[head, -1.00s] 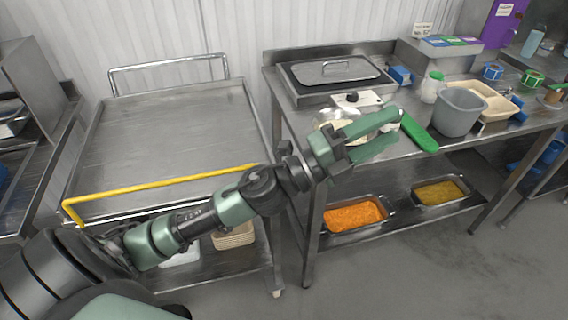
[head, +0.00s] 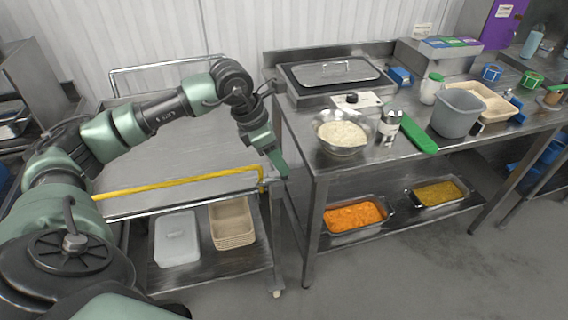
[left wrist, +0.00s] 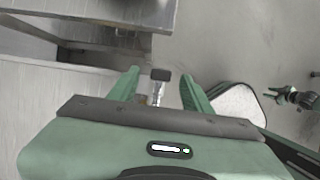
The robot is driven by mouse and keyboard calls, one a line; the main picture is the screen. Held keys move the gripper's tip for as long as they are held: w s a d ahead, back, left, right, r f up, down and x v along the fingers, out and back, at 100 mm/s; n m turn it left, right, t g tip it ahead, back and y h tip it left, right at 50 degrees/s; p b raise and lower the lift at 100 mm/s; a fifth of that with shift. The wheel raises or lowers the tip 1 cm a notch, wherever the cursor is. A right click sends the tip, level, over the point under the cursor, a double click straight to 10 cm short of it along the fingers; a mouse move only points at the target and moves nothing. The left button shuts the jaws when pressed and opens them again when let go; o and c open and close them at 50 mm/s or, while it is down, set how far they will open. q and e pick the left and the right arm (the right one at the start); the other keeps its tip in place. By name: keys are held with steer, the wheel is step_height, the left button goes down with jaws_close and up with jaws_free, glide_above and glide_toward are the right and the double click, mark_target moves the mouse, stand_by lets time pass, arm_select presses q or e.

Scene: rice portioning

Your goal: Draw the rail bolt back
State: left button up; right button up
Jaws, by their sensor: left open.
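The yellow rail (head: 170,184) runs along the front edge of the steel cart. My left gripper (head: 279,168) is open and points down at the right end of the rail, by the cart's front right corner. In the left wrist view the knob stands between the spread fingers (left wrist: 161,80), and the gripper is not shut on it. In the head view the bolt is hidden or too small to make out. What looks like my right gripper (left wrist: 275,94) is small at the right of the wrist view.
The cart (head: 190,150) has a bare top; a pale lidded box (head: 177,238) and stacked baskets (head: 232,222) are below. The prep table (head: 315,165) stands close on the right, with a rice bowl (head: 342,135), a shaker (head: 388,128) and a grey bucket (head: 458,112).

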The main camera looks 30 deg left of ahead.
arm_select(q)
steer(key=shift+x, duration=1.8)
steer(key=shift+c, duration=0.3)
jaws_close()
steer(key=shift+r, duration=0.1)
